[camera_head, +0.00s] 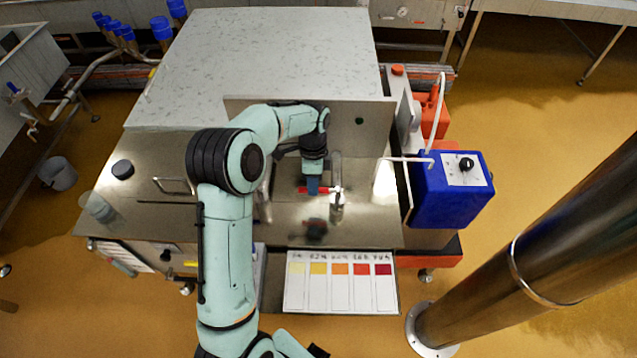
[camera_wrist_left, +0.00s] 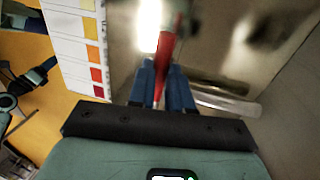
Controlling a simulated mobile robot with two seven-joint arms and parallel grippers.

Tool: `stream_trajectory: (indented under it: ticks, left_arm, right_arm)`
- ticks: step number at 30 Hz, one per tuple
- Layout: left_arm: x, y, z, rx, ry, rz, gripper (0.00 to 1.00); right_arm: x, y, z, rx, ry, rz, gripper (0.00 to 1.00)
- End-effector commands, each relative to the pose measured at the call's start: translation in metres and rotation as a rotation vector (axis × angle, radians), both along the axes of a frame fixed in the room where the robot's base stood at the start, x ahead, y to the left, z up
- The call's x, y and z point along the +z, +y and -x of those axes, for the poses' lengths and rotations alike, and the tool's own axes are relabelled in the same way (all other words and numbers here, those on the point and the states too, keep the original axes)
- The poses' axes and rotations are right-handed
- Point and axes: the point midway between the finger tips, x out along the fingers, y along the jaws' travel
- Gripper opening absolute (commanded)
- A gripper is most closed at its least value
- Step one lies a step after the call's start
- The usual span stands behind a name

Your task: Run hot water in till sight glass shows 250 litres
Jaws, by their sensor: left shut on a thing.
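My left gripper (camera_head: 312,188) is shut on a red lever (camera_head: 325,190) at a small metal valve (camera_head: 337,203) on the steel front of the machine. In the left wrist view the red lever (camera_wrist_left: 165,45) runs between the two blue fingers (camera_wrist_left: 162,90). A metal pipe (camera_head: 336,165) rises behind the valve. I cannot make out a sight glass or any litre reading. What seems to be part of my right arm shows at the bottom edge of the head view. Dark and blue parts at the left of the wrist view may be my right gripper (camera_wrist_left: 30,75), too unclear to judge.
A colour chart (camera_head: 340,285) lies below the valve. A blue box with a black knob (camera_head: 450,195) and a red canister (camera_head: 432,110) stand to the right. A clear cup (camera_head: 98,207) is at the left front. A thick steel column (camera_head: 530,260) blocks the lower right.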

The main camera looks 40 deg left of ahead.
Motion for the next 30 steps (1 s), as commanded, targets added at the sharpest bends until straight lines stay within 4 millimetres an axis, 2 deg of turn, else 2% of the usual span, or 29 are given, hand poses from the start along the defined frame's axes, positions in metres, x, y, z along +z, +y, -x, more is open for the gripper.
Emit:
stream_trajectory:
  ticks: [13, 14, 15, 16, 26, 30]
  left_arm:
    - [0.002, 0.002, -0.001, -0.012, -0.008, -0.002, 0.00]
    - [0.002, 0.002, -0.001, -0.012, -0.009, -0.003, 0.25]
    - [0.002, 0.002, -0.001, -0.012, -0.008, -0.003, 0.38]
    - [0.002, 0.002, -0.001, -0.011, -0.008, -0.003, 0.44]
    - [0.003, 0.002, -0.001, -0.008, -0.004, -0.001, 0.44]
    - [0.019, 0.004, -0.004, -0.007, -0.008, -0.002, 0.44]
  right_arm:
    - [0.000, 0.000, 0.000, 0.000, 0.000, 0.000, 0.43]
    - [0.000, 0.000, 0.000, 0.000, 0.000, 0.000, 0.43]
    - [0.000, 0.000, 0.000, 0.000, 0.000, 0.000, 0.43]
    - [0.000, 0.000, 0.000, 0.000, 0.000, 0.000, 0.43]
    - [0.001, 0.000, -0.001, 0.000, -0.001, 0.000, 0.43]
    - [0.003, 0.000, -0.003, 0.000, -0.003, 0.000, 0.43]
